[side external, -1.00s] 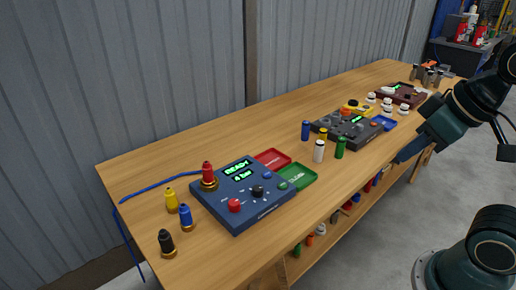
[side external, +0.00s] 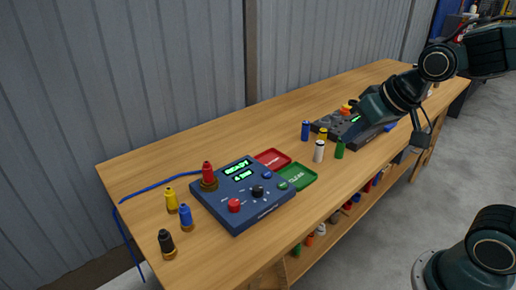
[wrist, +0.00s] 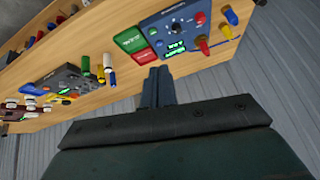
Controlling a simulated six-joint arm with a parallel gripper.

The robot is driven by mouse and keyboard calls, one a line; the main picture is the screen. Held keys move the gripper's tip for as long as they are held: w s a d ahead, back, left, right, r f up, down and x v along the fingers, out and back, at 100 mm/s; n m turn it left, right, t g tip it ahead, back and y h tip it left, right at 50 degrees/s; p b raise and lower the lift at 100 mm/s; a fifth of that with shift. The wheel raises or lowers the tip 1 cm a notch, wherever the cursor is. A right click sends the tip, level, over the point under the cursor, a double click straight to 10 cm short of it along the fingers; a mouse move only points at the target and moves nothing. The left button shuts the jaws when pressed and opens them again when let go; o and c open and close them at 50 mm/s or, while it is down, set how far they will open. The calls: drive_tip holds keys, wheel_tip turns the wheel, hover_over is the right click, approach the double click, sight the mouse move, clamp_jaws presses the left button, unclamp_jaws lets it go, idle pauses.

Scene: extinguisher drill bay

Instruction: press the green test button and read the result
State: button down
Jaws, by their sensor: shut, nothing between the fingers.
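The blue test unit (side external: 235,213) sits on the near part of the bench, with a lit green screen (side external: 238,170) reading READY. A green button (side external: 283,186) is on its right edge, beside the green tray; its label is too small to read. The unit also shows at the top of the wrist view (wrist: 190,14), with its screen (wrist: 175,47) lit. My gripper (wrist: 158,72) is shut and empty. In the side view my gripper (side external: 364,108) is over the dark grey unit (side external: 345,128), well to the right of the blue unit and apart from it.
A red knob (side external: 234,205) and black knob (side external: 257,191) are on the blue unit. A red tray (side external: 272,158) and green tray (side external: 298,177) adjoin it. Coloured cylinders stand around, including a white one (side external: 319,151). Bare bench (side external: 230,135) lies behind. A corrugated wall (side external: 170,70) backs the bench.

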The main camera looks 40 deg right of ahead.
drive_tip(key=w+f+m+t, duration=0.15)
drive_tip(key=w+f, duration=0.35)
drive_tip(key=w, duration=0.5)
drive_tip(key=m+t, duration=0.1)
drive_tip(key=m, duration=0.3)
hover_over(286, 187)
wheel_tip(286, 187, down, 10)
drive_tip(key=shift+y, duration=0.3)
drive_tip(key=shift+w+f, duration=0.1)
drive_tip(key=shift+f, duration=4.25)
drive_tip(key=shift+f, duration=0.2)
drive_tip(key=shift+f, duration=0.25)
